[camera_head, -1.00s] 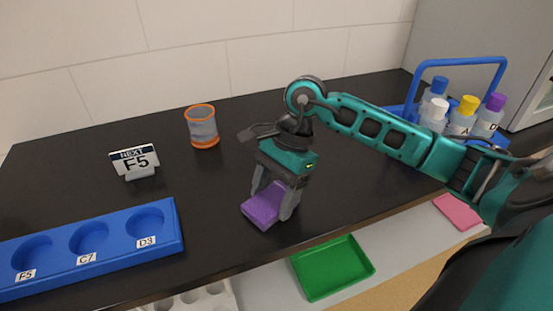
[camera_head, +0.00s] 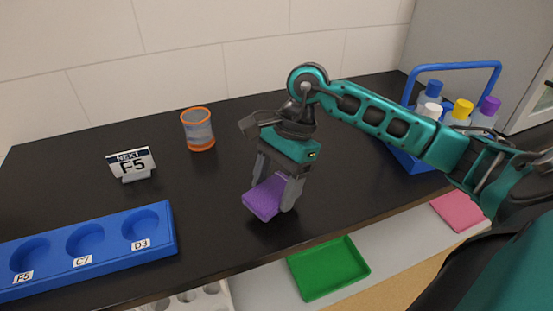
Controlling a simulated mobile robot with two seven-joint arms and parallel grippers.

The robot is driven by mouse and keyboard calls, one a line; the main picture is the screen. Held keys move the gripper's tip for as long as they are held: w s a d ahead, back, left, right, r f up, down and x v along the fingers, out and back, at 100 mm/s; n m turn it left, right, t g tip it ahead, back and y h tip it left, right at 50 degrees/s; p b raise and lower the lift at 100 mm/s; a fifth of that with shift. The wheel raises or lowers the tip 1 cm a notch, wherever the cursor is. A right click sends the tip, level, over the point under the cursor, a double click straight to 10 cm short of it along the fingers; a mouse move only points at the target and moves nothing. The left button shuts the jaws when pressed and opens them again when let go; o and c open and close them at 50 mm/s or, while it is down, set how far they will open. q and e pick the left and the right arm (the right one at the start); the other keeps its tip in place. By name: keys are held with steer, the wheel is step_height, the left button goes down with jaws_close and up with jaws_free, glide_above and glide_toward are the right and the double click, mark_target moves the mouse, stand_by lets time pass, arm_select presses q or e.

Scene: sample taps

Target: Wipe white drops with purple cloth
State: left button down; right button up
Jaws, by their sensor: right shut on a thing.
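The purple cloth (camera_head: 264,198) is a small block-like pad at the middle of the black counter. My right gripper (camera_head: 277,188) points down and is shut on it, one finger on each side. The cloth is at or just above the counter top; I cannot tell if it touches. No white drops show on the counter; any under the cloth or gripper are hidden. My left gripper is not in view.
A blue rack (camera_head: 85,245) with labelled wells is at front left. A blue bottle carrier (camera_head: 414,164) is at right. A green tray (camera_head: 328,268) and pink cloth (camera_head: 457,210) lie below.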

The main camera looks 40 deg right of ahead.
steer(key=shift+r+p, duration=1.2)
steer(key=shift+r, duration=1.3)
